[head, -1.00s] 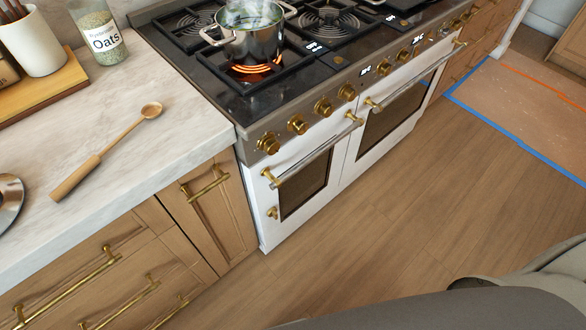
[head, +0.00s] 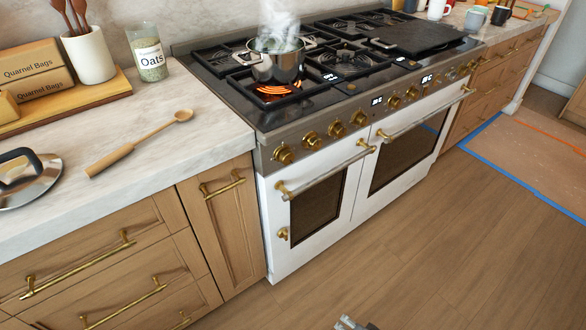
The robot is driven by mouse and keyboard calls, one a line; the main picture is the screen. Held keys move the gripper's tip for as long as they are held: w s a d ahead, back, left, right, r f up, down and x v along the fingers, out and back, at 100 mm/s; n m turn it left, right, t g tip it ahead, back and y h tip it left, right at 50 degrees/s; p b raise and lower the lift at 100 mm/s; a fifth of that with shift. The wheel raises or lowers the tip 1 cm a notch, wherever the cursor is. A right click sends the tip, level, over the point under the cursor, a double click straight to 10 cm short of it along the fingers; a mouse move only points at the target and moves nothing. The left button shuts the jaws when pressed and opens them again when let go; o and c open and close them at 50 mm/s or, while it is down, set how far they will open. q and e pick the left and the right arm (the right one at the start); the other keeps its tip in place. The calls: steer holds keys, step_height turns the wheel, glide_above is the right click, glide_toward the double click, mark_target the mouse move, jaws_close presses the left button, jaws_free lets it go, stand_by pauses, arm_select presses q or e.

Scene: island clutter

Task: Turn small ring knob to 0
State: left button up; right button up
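The stove front carries a row of brass ring knobs, among them the leftmost knob (head: 284,155), the second knob (head: 312,141), the third knob (head: 337,129) and the fourth knob (head: 361,118). More knobs continue to the right past a small lit display (head: 377,100). I cannot read their marks or tell which is the small ring knob. A steaming metal pot (head: 277,66) stands at the left of the cooktop, with an orange glowing burner (head: 272,90) in front. A gripper tip, seemingly my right gripper (head: 352,323), just shows at the bottom edge, apart from the stove. My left gripper is out of view.
The oven handles (head: 325,171) stick out below the knobs. The left counter (head: 215,125) holds a wooden spoon (head: 140,143), a lid (head: 25,178) and an oats jar (head: 150,60). A black griddle (head: 418,38) lies on the cooktop. The wooden floor (head: 430,235) before the stove is clear.

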steer(key=w+a+r+m+t+y+b, duration=0.1)
steer(key=w+a+r+m+t+b, duration=0.2)
steer(key=w+r, duration=0.5)
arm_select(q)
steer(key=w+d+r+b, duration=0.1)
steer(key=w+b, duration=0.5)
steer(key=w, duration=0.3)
arm_select(e)
steer(key=m+t+y+b, duration=0.1)
steer(key=m+t+y, duration=0.4)
steer(key=m+y, duration=0.4)
glide_toward(289, 159)
steer(key=shift+m+h, duration=0.6)
steer(key=shift+h, duration=0.1)
steer(key=x, duration=0.3)
steer(key=b+x, duration=0.1)
steer(key=x, duration=0.5)
steer(key=shift+s+a+r+b, duration=0.2)
steer(key=shift+r+b, duration=0.1)
steer(key=shift+b, duration=0.1)
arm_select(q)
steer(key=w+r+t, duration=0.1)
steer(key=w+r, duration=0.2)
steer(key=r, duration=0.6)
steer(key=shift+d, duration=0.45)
arm_select(e)
steer(key=shift+w+a, duration=0.4)
steer(key=shift+w, duration=0.15)
steer(key=c, duration=1)
